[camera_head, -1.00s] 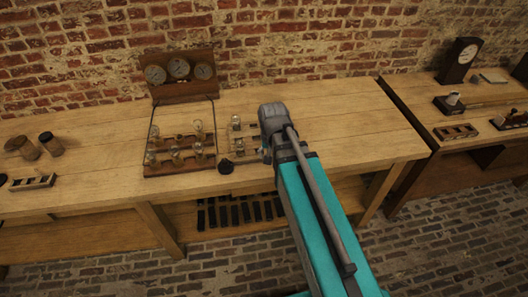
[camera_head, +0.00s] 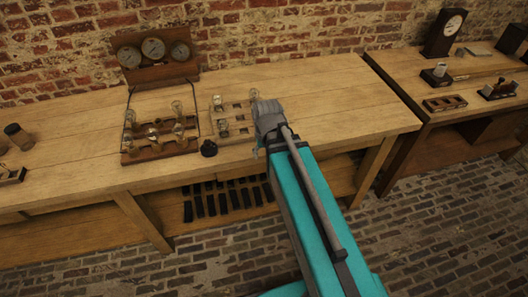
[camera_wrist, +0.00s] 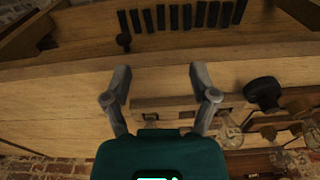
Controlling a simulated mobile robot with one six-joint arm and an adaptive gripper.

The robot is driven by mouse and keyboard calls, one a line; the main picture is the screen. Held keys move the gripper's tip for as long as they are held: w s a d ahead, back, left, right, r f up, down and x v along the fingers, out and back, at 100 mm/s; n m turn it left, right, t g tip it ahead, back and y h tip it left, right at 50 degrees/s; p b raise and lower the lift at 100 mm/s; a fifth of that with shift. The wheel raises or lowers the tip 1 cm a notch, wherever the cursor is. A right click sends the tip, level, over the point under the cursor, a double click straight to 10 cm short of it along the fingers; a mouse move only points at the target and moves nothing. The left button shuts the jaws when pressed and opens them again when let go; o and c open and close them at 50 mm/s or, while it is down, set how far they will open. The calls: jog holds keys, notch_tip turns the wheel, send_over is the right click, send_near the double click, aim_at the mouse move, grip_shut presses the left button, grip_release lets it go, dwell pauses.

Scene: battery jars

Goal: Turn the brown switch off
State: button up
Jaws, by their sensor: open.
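I cannot tell for sure which thing is the brown switch. A dark block with a pale upright part (camera_head: 437,75) stands on the right-hand bench, and a small brown piece with upright parts (camera_head: 499,89) lies to its right. Both are well away from my gripper. My gripper (camera_wrist: 158,76) is open and empty in the wrist view, its fingers apart over the front of the main bench. In the head view my wrist hides most of it. A pale slotted board (camera_wrist: 170,105) lies beyond the fingers in the wrist view.
A wooden board with glass bulbs (camera_head: 158,151) and a black round knob (camera_head: 209,148) lie left of my arm. A gauge panel (camera_head: 152,75) stands behind. The main bench (camera_head: 345,110) is clear to the right. A gap separates it from the right-hand bench.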

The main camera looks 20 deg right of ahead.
notch_tip(320, 180, down, 16)
jog(key=s+b, duration=0.1)
jog(key=b, duration=1.4)
jog(key=shift+s+d+n, duration=0.3)
jog(key=shift+r, duration=0.1)
notch_tip(320, 180, up, 18)
jog(key=s+p, duration=0.1)
jog(key=p, duration=1.7)
jog(key=shift+r+g, duration=0.25)
jog(key=shift+g, duration=0.05)
